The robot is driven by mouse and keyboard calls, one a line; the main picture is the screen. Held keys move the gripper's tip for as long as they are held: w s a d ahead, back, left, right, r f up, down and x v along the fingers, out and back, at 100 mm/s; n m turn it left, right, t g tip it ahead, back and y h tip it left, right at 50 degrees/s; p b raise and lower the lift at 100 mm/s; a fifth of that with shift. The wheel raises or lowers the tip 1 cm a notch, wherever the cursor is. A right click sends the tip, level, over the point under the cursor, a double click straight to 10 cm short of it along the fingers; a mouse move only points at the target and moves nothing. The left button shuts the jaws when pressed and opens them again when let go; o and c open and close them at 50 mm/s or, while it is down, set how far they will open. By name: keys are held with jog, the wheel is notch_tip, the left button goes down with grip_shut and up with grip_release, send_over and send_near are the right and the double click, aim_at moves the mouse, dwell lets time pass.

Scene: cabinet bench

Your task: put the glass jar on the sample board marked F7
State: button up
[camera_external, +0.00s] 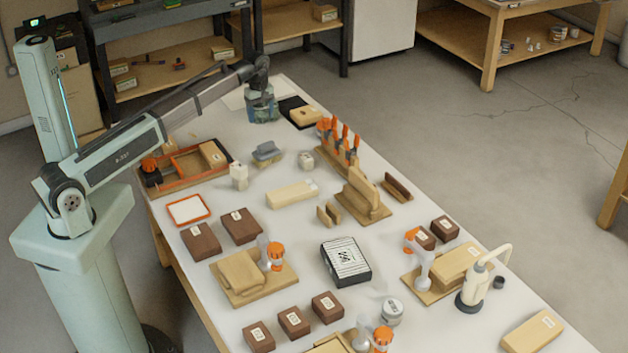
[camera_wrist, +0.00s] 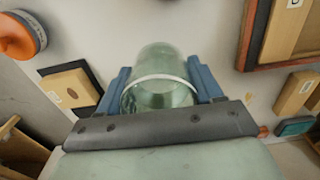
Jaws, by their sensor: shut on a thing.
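The glass jar (camera_wrist: 160,82), clear greenish with a pale ring, is between the blue fingers of my gripper (camera_wrist: 168,88) in the wrist view. My gripper is shut on it. In the external view my gripper (camera_external: 262,98) is at the far end of the bench, with the jar (camera_external: 262,114) partly hidden by the fingers. I cannot tell whether the jar touches the bench top. Several brown labelled blocks (camera_external: 241,226) stand on the bench. Their labels are too small to read, so I cannot tell which thing is marked F7.
A dark board with a wooden block (camera_external: 304,116) lies just right of my gripper. An orange-edged tray (camera_external: 182,184) is nearer at left. Small bare gaps remain.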

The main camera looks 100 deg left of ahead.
jog(key=w+d+r+m, duration=0.2)
jog(key=w+d+m, duration=0.1)
jog(key=w+d, duration=1.1)
jog(key=r+n, duration=0.1)
jog(key=n, duration=0.2)
send_over(292, 191)
jog(key=shift+a, duration=0.1)
jog(key=shift+f, duration=4.95)
jog(key=o, duration=1.2)
jog(key=shift+f, duration=0.15)
